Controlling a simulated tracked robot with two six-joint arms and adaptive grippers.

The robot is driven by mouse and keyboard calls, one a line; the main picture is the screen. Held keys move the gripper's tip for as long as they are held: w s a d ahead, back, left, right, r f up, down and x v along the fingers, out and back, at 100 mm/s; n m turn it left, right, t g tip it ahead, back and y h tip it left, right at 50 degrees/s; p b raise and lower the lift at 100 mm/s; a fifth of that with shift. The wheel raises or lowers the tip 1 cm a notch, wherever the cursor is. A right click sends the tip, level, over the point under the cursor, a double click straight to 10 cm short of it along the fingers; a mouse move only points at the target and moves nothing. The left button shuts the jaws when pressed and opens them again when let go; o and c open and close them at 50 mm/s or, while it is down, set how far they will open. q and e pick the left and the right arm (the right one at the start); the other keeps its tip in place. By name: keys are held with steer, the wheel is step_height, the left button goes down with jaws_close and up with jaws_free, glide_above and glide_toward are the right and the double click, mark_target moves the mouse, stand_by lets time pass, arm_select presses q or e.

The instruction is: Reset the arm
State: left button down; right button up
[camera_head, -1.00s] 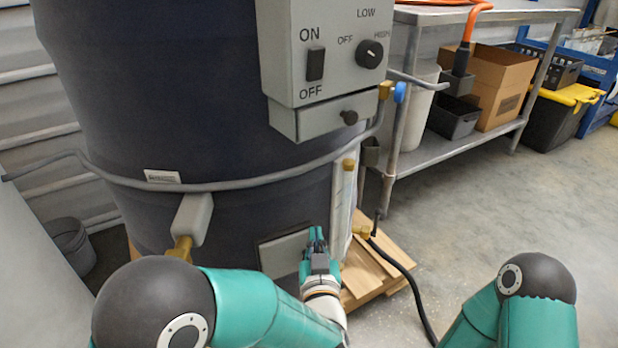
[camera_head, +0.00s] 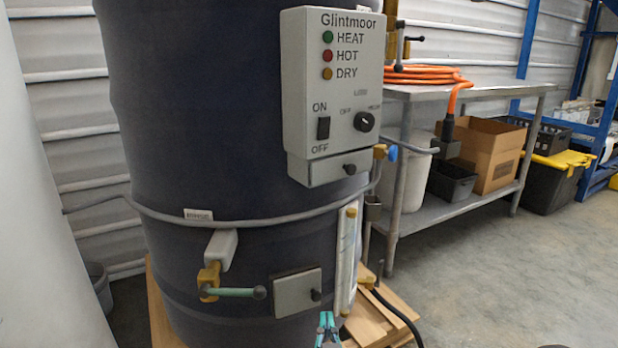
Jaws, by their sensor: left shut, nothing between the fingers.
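My left gripper (camera_head: 327,328) shows at the bottom edge, small and teal, with its fingers shut and nothing between them. It is in front of the hopper's lower right side, below the grey square hatch (camera_head: 297,293) with a dark knob. The dark blue hopper (camera_head: 230,120) stands upright on a wooden pallet (camera_head: 378,322). Its grey control box (camera_head: 333,90) has an ON/OFF rocker switch (camera_head: 323,128), a dark dial (camera_head: 364,121) and green, red and amber lamps. My right gripper is out of view.
A brass valve (camera_head: 209,280) with a green handle sticks out at lower left, near the hatch. A steel bench (camera_head: 408,185) with an orange hose (camera_head: 420,75), a cardboard box (camera_head: 488,150) and bins stands at right. The floor at lower right is clear.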

arm_select(q)
steer(key=w+a+f+n+g+y+p, duration=0.1)
steer(key=a+f+y, duration=0.1)
steer(key=a+f, duration=0.35)
steer(key=w+a+f+n+g+y+p, duration=0.1)
steer(key=w+a+f, duration=0.1)
steer(key=a, duration=0.7)
steer(key=s+a+f+g+h+p, duration=0.1)
steer(key=s+a+f+g, duration=0.25)
steer(key=f, duration=0.25)
steer(key=s+a+f+g+p, duration=0.1)
steer(key=s+a+f+g, duration=0.15)
steer(key=a+f, duration=0.3)
steer(key=s+d+f+g+h+p, duration=0.1)
steer(key=s+d+f+g+h, duration=0.3)
steer(key=s, duration=0.7)
steer(key=s+d+f+g+h, duration=0.2)
steer(key=s+d+f+g, duration=0.25)
steer(key=s, duration=0.75)
step_height(320, 180, up, 37)
steer(key=p, duration=3.8)
steer(key=shift+a, duration=0.25)
steer(key=shift+s+g, duration=0.1)
steer(key=shift+g, duration=0.15)
